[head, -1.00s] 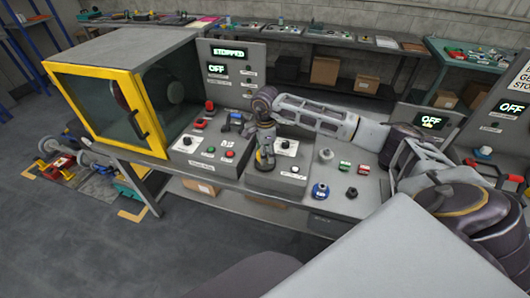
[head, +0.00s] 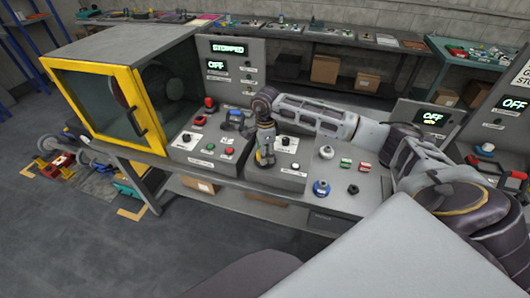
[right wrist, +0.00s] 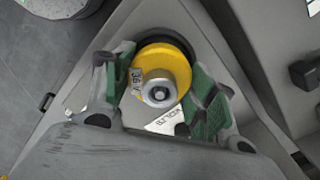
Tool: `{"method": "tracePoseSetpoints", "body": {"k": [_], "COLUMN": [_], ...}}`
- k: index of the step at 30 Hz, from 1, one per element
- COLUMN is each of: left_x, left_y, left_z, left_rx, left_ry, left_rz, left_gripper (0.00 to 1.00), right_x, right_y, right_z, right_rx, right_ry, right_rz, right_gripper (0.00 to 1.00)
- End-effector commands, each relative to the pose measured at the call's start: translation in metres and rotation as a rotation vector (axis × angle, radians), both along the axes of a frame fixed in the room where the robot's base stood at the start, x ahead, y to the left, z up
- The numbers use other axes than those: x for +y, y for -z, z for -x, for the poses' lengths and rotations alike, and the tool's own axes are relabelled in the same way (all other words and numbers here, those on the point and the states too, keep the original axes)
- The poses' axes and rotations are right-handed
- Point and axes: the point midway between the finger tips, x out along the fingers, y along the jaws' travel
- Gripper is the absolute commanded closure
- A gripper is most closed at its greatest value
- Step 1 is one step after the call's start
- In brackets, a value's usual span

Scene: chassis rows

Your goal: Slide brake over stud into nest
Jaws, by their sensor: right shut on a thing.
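In the right wrist view a round yellow part marked "36 V", which I take for the brake (right wrist: 150,58), sits between the green-padded fingers of my right gripper (right wrist: 157,95). A silver hub shows at its middle. My right gripper (head: 264,157) is shut on it. In the head view the gripper points down over the grey console on the bench, left of a white plate (head: 290,142). The held part is mostly hidden there. The stud and the nest cannot be made out clearly. My left gripper is not in view.
A yellow-framed machine cabinet (head: 135,140) stands left, beside a panel reading "STOPPED" and "OFF" (head: 232,75). A control box (head: 205,157) with knobs and buttons is left of the gripper. A blue-based knob (head: 321,188) and several small parts sit on the bench to the right.

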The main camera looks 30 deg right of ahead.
Motion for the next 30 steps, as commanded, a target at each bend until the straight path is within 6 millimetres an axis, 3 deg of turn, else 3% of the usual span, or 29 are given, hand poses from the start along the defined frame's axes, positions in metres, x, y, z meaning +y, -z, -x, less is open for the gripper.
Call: {"method": "tracePoseSetpoints", "body": {"k": [27, 28, 30], "left_x": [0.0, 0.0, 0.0], "left_y": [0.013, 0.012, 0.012], "left_z": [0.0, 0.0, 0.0], "left_rx": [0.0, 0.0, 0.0], "left_ry": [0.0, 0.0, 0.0], "left_rz": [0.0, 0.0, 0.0], "left_gripper": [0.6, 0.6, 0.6], "right_x": [0.0, 0.0, 0.0], "right_y": [0.016, 0.015, 0.015], "right_z": [0.0, 0.0, 0.0], "right_rx": [-0.001, -0.001, 0.0], "right_ry": [0.0, 0.0, 0.0], "right_rz": [0.0, 0.0, 0.0], "right_gripper": [0.84, 0.4, 0.31]}}
